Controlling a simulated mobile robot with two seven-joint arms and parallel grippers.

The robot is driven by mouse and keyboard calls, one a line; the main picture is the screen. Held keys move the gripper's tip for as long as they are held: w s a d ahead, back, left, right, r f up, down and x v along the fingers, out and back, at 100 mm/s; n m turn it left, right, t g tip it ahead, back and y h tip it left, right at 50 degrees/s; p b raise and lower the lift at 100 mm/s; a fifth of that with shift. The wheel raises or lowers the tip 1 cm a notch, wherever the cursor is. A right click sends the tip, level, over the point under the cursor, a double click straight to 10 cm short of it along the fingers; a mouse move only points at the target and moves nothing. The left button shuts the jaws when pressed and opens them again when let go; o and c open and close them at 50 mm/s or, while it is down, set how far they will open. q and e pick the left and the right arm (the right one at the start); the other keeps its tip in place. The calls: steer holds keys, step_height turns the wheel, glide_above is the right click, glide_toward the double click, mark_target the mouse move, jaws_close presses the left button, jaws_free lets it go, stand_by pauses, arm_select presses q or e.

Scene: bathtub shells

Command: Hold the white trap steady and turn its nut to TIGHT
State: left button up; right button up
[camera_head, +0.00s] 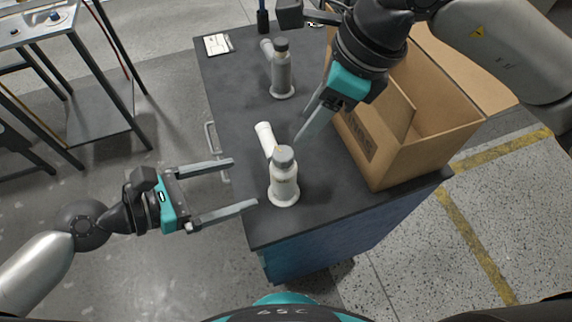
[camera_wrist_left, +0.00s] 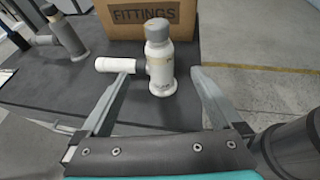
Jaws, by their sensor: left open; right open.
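The white trap (camera_head: 285,188) stands upright on the dark bench top, with a grey cap-like top (camera_head: 284,157) and a white side pipe (camera_head: 266,138) pointing away to the back left. It also shows in the left wrist view (camera_wrist_left: 161,68), where its pipe points left. I cannot tell which part is the nut or read any mark on it. My left gripper (camera_head: 244,183) is open, left of the trap, its two fingers pointing at the body without reaching around it. My right gripper (camera_head: 312,120) is open above and behind the trap at the right; one finger reaches down near its top.
A second, grey trap (camera_head: 282,78) stands farther back on the bench (camera_head: 225,90). An open cardboard box (camera_head: 385,160), marked FITTINGS in the left wrist view, stands close to the right. A small white card (camera_head: 217,44) lies at the back left. A metal cart (camera_head: 75,100) is at left.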

mark_target(294, 167)
arm_select(q)
steer(key=x, duration=1.4)
steer(key=shift+w, duration=0.15)
